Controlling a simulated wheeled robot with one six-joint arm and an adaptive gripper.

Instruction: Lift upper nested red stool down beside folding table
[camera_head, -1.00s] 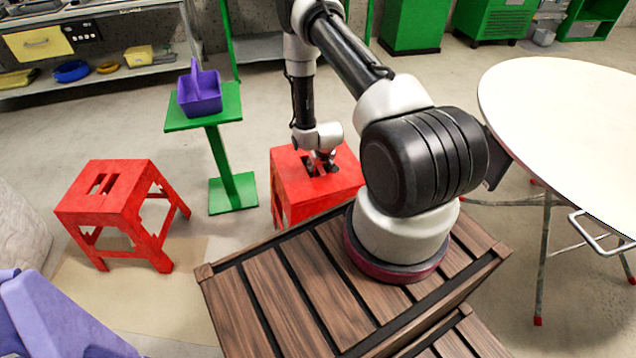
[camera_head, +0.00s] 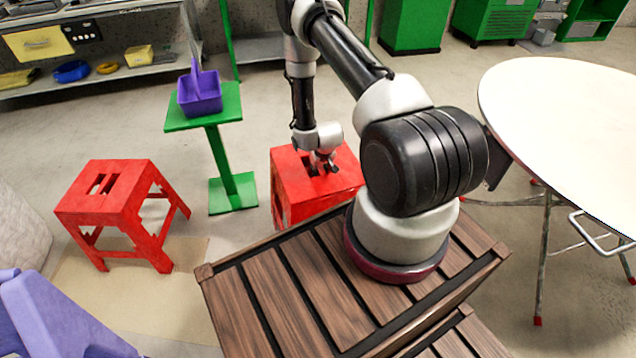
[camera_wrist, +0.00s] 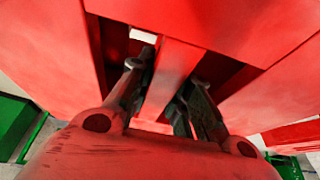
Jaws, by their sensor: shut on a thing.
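A red stool (camera_head: 291,188) stands behind the wooden crate, its lower part hidden by the crate. Whether another stool is nested under it cannot be told. My gripper (camera_head: 322,168) is down at the slots in its seat. In the wrist view my gripper (camera_wrist: 166,98) has one finger in each slot, shut on the red bar (camera_wrist: 172,72) between them. A second red stool (camera_head: 122,212) stands apart on the floor at the left. The folding table (camera_head: 570,120), with a round white top and thin metal legs, is at the right.
A green stand (camera_head: 219,150) holding a purple caddy (camera_head: 200,92) is between the two stools, farther back. The wooden crate (camera_head: 310,290) under my arm's base fills the front. Purple plastic (camera_head: 50,320) is at the lower left. Floor around the table legs is open.

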